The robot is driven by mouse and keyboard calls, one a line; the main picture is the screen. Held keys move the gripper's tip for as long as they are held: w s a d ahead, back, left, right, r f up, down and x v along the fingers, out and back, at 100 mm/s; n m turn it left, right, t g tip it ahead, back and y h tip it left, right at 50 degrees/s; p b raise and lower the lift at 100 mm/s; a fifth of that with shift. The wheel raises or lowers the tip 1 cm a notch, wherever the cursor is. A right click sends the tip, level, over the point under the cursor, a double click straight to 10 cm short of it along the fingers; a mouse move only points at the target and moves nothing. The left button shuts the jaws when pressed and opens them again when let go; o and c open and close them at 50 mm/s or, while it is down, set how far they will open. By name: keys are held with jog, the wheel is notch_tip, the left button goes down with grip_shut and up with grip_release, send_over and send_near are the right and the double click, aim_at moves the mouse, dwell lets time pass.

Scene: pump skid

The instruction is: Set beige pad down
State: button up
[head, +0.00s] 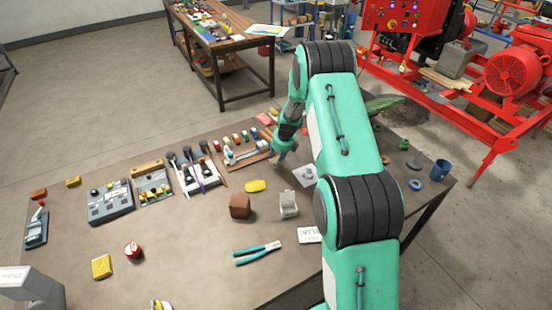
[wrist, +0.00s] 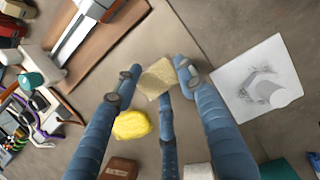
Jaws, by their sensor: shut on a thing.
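The beige pad (wrist: 157,79) is a small rough tan block, seen in the wrist view between the fingertips of my gripper (wrist: 156,80). My gripper is shut on it, with blue fingers on both sides and a third finger below in the picture. The pad appears to be above the brown tabletop (wrist: 195,38); the exact gap cannot be told. In the head view my gripper (head: 281,156) hangs over the table, near its far side, and the pad cannot be made out there.
A yellow lump (head: 255,186), a brown block (head: 240,207) and a pale block (head: 289,205) stand close by. A white sheet (head: 304,176) lies to the right. Tool trays (head: 197,176) crowd the left. Bare tabletop (head: 195,240) lies towards the front, beside teal pliers (head: 257,252).

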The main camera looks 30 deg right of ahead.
jog(key=w, duration=0.1)
jog(key=w+d, duration=0.1)
jog(key=w, duration=0.2)
jog(key=shift+w+d+f, duration=0.25)
jog(key=shift+w+d, duration=0.05)
jog(key=shift+w, duration=0.1)
jog(key=shift+f, duration=0.1)
jog(key=shift+f+b, duration=0.3)
jog(key=shift+f, duration=1.35)
jog(key=o, duration=1.1)
jog(key=shift+r, duration=0.1)
jog(key=p+v, duration=0.1)
jog(key=v, duration=1)
jog(key=shift+s+r, duration=0.25)
jog(key=shift+r, duration=0.1)
